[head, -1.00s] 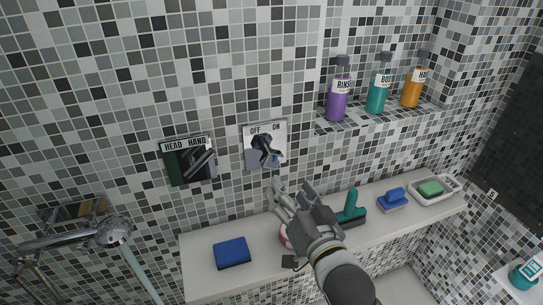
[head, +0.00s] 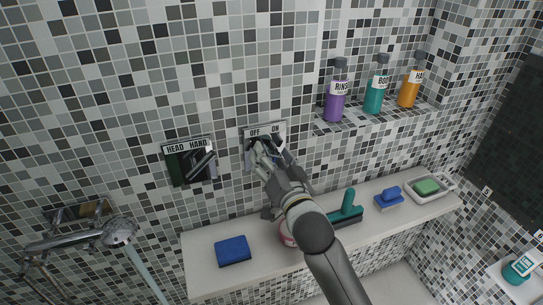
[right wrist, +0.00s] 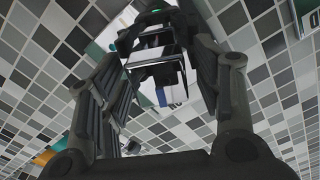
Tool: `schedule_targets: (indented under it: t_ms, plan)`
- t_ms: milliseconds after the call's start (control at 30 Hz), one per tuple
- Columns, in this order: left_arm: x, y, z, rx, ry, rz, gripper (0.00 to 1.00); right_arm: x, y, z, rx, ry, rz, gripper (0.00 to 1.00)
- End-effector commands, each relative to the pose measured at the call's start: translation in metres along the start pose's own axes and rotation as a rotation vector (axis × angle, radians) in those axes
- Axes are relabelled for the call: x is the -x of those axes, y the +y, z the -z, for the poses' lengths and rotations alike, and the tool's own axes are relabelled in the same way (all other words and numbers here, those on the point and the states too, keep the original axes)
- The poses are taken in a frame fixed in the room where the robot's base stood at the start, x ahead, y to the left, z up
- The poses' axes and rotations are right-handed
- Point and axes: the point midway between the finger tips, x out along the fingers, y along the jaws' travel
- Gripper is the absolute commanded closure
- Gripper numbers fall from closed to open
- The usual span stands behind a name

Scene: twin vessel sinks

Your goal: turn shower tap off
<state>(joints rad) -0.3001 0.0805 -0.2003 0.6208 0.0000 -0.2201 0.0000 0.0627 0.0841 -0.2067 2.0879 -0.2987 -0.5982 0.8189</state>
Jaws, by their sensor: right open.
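The shower tap's OFF/ON plate (head: 262,129) is on the tiled wall in the head view, right of the HEAD/HAND plate. My right gripper (head: 269,149) is in front of it and covers most of the tap lever and the ON label. The right gripper is open. In the right wrist view, a dark and shiny lever part (right wrist: 156,55) shows between the fingers (right wrist: 160,45). I cannot tell whether the fingers touch it, nor which way the lever points. My left gripper is not in view.
The HEAD/HAND lever plate (head: 188,162) is left of the tap. A shower head (head: 119,231) hangs at the lower left. Below, a ledge (head: 200,271) holds a blue sponge (head: 233,250), brushes and a soap dish. Bottles such as the purple one (head: 337,92) stand on a niche shelf at upper right.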

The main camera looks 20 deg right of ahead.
Motion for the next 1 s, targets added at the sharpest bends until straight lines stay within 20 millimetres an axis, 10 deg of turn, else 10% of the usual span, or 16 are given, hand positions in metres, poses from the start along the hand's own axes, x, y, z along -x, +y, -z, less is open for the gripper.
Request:
schedule_targets:
  t_ms: [267, 600, 1000]
  plan:
    - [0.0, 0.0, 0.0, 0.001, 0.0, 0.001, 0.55, -0.001, 0.0, 0.0, 0.001, 0.0, 0.0, 0.42]
    - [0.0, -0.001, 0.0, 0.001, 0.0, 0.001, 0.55, -0.001, 0.0, 0.0, 0.001, 0.0, 0.0, 0.86]
    - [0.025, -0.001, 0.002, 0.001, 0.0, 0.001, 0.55, -0.001, -0.003, 0.003, 0.275, -0.003, -0.003, 0.87]
